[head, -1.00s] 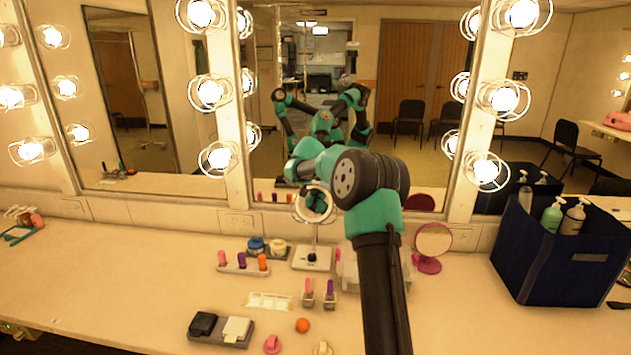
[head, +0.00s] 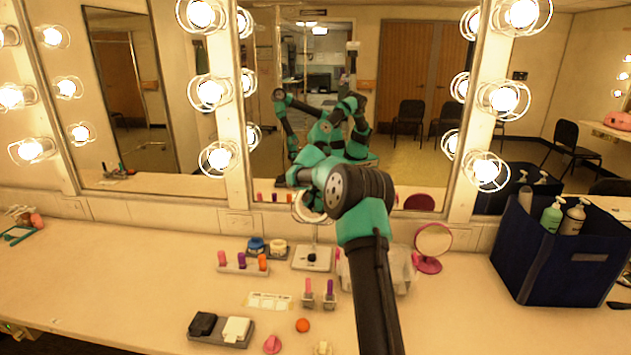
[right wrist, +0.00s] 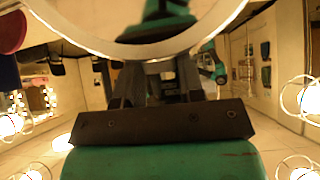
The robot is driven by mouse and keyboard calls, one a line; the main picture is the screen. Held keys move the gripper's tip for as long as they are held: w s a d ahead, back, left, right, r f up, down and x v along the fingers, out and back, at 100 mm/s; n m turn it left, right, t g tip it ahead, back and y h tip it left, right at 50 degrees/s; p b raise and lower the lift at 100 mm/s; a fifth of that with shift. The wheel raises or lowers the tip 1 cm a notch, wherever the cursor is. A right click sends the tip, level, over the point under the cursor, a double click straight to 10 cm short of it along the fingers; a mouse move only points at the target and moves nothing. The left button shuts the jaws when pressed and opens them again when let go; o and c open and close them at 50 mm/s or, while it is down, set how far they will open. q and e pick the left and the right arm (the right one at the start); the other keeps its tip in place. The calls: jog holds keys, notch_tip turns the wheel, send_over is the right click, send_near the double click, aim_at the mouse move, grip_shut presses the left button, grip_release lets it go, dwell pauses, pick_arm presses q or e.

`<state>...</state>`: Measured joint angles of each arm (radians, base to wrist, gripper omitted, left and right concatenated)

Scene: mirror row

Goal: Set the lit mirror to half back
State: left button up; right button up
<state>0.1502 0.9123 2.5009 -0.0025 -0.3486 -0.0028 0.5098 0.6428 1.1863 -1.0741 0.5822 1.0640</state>
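The lit mirror (head: 310,260) stands on a pale square base at the back of the counter. Its round head is mostly hidden behind my right arm in the head view; a bit of rim shows. In the right wrist view the mirror's face and glowing rim (right wrist: 130,50) fill the top, very close to my right gripper (right wrist: 160,78). The visible parts of its fingers stand apart, reaching up to the lower rim; the tips are hidden by the mirror. I cannot tell if they touch it. My left gripper is not directly in view.
A clear box (head: 398,275) sits behind my arm. The left counter is largely clear.

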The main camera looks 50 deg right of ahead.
grip_shut()
